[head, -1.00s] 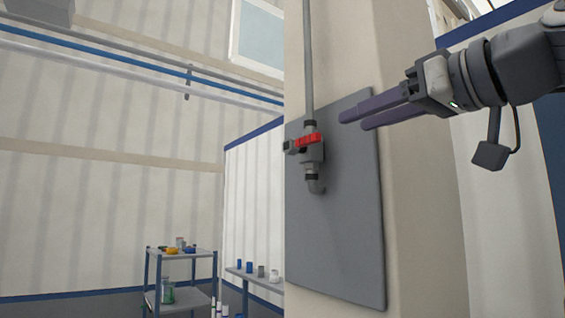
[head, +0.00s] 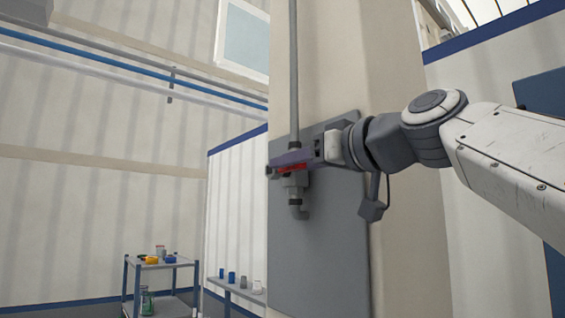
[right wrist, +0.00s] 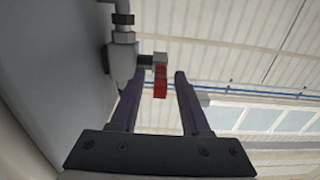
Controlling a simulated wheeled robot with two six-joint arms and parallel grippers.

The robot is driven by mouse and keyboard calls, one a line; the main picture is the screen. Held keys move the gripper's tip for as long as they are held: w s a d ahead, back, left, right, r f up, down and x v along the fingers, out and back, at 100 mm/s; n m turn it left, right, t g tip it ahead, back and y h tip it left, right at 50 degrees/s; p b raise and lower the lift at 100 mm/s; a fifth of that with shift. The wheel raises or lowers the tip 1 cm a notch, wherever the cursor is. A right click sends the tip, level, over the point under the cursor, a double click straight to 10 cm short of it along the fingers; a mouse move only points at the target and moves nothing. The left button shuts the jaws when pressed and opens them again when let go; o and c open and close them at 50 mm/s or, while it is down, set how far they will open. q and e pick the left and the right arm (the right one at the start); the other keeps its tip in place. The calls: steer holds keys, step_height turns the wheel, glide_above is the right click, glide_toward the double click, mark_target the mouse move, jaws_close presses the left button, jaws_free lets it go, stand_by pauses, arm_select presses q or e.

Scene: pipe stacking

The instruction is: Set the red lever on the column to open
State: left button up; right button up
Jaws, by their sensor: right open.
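The red lever (head: 291,167) sits on a grey valve (head: 296,181) on the column (head: 385,60). In the head view my right gripper (head: 280,161) is at the valve, and its fingers partly cover the lever. In the right wrist view the lever (right wrist: 160,81) shows end-on, between the spread fingers of my right gripper (right wrist: 158,85), near their tips. The right gripper is open, with space on the lever's right side. The valve body (right wrist: 122,58) stands beside the left finger; I cannot tell if they touch. My left gripper is not in view.
A grey backing plate (head: 330,255) lies behind the valve on the column. A vertical pipe (head: 293,70) runs up from the valve. A shelf cart (head: 160,264) and a bench (head: 240,291) with small cups stand farther back at the lower left.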

steer(key=shift+w+a, duration=0.1)
steer(key=shift+w, duration=0.05)
jaws_close()
stand_by(1.4)
